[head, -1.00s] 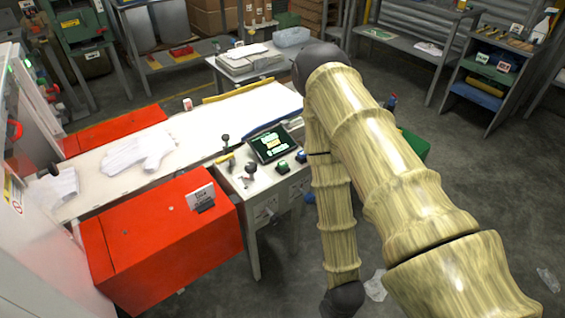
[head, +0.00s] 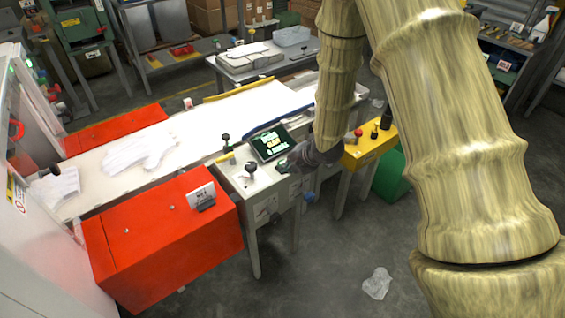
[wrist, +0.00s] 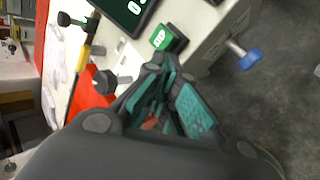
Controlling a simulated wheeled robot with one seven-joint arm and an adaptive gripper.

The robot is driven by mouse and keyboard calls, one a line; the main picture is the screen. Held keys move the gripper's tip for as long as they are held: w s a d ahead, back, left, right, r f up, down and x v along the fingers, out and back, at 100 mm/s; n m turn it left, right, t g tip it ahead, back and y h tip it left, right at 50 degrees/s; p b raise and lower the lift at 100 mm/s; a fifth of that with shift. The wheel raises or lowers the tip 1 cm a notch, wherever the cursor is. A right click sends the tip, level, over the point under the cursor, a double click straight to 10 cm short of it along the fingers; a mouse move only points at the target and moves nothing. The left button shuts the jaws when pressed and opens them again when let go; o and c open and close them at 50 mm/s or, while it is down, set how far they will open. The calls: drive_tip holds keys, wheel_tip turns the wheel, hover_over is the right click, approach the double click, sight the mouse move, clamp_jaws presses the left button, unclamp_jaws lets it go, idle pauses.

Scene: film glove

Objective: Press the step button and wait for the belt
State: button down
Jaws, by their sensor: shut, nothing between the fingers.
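The green step button (wrist: 168,38), with a partly readable label, sits on the white control panel (wrist: 205,22) in the wrist view. In the head view a green button (head: 282,166) shows at the panel's right edge, beside my gripper (head: 300,158). My gripper (wrist: 163,72) is shut and empty, its fingertips close below the step button in the wrist picture. I cannot tell whether they touch it. The white belt (head: 225,110) carries white gloves (head: 140,152). Other panel buttons are hidden behind my gripper in the head view.
A dark screen (head: 270,143) and a black knob (head: 250,168) are on the panel. A blue knob (wrist: 250,59) sticks out from its side. A yellow box (head: 368,148) with a red button stands to the right. Red covers (head: 165,235) flank the belt.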

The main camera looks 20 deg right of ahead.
drive_tip(key=w+d+r+n+t, duration=0.1)
drive_tip(key=w+r+n, duration=0.5)
drive_tip(key=r, duration=0.3)
drive_tip(key=shift+w+r, duration=0.2)
drive_tip(key=shift+r, duration=0.05)
drive_tip(key=shift+f, duration=0.2)
drive_tip(key=shift+f+b, duration=2.95)
drive_tip(key=shift+f, duration=1.3)
drive_tip(key=shift+f+b, duration=0.4)
drive_tip(key=shift+b, duration=0.05)
